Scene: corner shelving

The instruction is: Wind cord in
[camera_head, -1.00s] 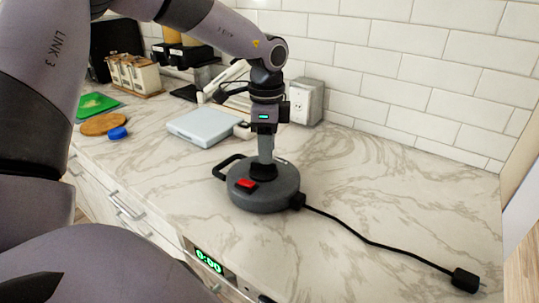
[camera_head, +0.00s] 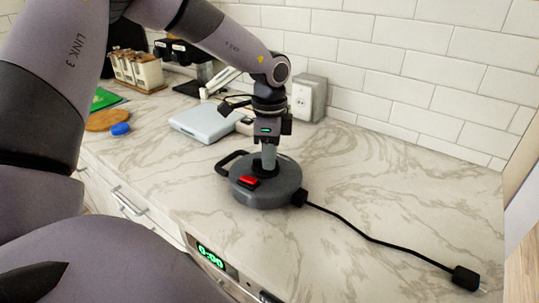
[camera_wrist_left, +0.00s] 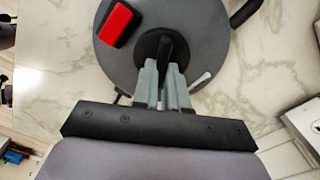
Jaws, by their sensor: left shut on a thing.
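A round grey cord reel (camera_head: 266,188) lies flat on the marble counter, with a red button (camera_head: 248,182) on top and a black loop handle at its left. Its black cord (camera_head: 352,231) runs out to the right and ends in a black plug (camera_head: 465,278) lying on the counter. My left gripper (camera_head: 268,165) points down over the reel's middle. In the left wrist view, its fingers (camera_wrist_left: 165,70) are shut on the black centre knob (camera_wrist_left: 165,45), beside the red button (camera_wrist_left: 117,22). My right gripper is not in view.
A light grey flat box (camera_head: 203,122) lies behind the reel to the left. A wall socket box (camera_head: 308,98) stands against the tiled wall. A blue lid (camera_head: 120,129) and a round wooden board (camera_head: 104,120) lie farther left.

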